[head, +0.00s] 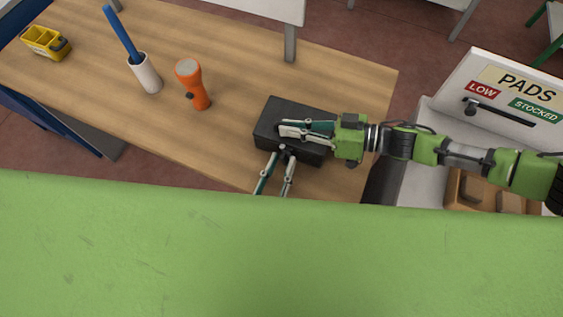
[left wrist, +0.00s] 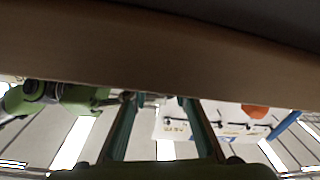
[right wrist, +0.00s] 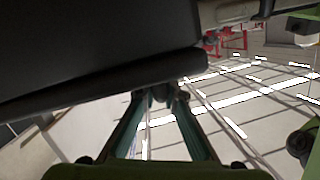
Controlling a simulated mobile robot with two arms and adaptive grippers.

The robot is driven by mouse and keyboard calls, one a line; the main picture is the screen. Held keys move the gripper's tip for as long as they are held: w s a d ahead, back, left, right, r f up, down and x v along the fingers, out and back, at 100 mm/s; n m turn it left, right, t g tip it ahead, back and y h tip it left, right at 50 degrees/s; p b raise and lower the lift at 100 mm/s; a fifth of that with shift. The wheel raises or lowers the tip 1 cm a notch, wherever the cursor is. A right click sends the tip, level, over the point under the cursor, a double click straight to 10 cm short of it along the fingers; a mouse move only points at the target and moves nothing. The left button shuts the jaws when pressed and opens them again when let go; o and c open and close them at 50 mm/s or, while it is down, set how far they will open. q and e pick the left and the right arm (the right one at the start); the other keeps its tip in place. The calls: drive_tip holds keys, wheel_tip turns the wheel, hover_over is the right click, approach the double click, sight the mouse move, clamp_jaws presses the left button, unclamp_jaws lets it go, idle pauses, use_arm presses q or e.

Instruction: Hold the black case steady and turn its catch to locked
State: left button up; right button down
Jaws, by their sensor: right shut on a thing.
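The black case (head: 272,134) lies on the wooden table near its front edge. My right gripper (head: 281,127) reaches across its top from the right and is shut on a part of the case. Its fingertips (right wrist: 170,96) meet at a dark piece beside the large dark case body (right wrist: 100,50) in the right wrist view. A small dark knob (head: 284,151), seemingly the catch, shows at the case's front side; its setting is too small to read. My left gripper (head: 283,157) comes up from below with its fingers apart beside this knob. Its open fingers (left wrist: 157,100) also show in the left wrist view.
An orange flashlight (head: 193,86), a white cup (head: 146,76) with a blue stick and a yellow caddy (head: 44,42) stand left on the table (head: 225,50). A PADS sign panel (head: 510,85) stands at the right. The table's front edge (left wrist: 150,45) crosses above the left fingers.

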use_arm(q)
drive_tip(key=shift+w, duration=0.2)
clamp_jaws()
drive_tip(key=m, duration=0.3)
drive_tip(key=shift+d, duration=0.1)
